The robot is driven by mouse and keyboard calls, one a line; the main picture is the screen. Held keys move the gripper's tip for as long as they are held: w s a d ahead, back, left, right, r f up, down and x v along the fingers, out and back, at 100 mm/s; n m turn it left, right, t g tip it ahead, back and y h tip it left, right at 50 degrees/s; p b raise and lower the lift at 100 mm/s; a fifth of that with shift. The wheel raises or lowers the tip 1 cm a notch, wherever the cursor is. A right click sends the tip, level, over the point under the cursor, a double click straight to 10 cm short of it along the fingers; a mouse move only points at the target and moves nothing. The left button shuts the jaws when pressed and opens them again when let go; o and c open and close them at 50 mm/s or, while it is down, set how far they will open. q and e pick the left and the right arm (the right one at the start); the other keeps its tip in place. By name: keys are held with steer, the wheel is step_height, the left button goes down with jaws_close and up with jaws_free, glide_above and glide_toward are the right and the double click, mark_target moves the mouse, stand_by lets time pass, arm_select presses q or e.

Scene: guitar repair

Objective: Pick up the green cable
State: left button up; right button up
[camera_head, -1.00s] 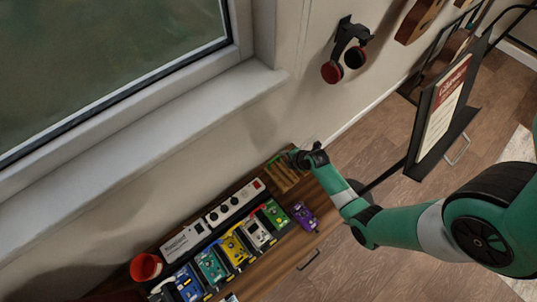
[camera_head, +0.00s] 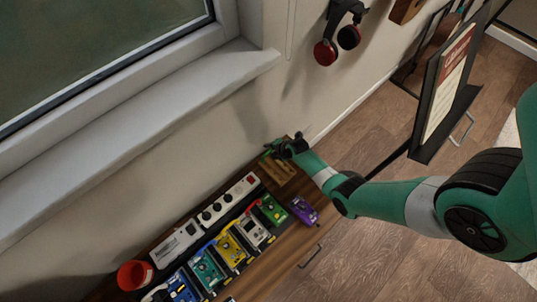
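A small bit of green, which looks like the green cable (camera_head: 267,154), shows at the fingertips of my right gripper (camera_head: 273,148). The gripper is at the far end of the wooden bench, by the wall, above the back edge of a small wooden tray (camera_head: 282,174). The green touches or overlaps the fingertips in the picture. The fingers are too small and dark to tell whether they are closed on it. My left gripper is out of view.
A row of effect pedals, with a green one (camera_head: 270,209) and a purple one (camera_head: 303,210) nearest the tray, covers the bench. Behind them is a white power unit (camera_head: 230,198). A red cup (camera_head: 134,275) stands at the left.

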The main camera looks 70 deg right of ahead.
jaws_close()
step_height(320, 180, up, 10)
steer(key=p, duration=0.5)
steer(key=shift+f+p, duration=0.15)
steer(key=shift+p, duration=0.2)
steer(key=shift+r, duration=0.2)
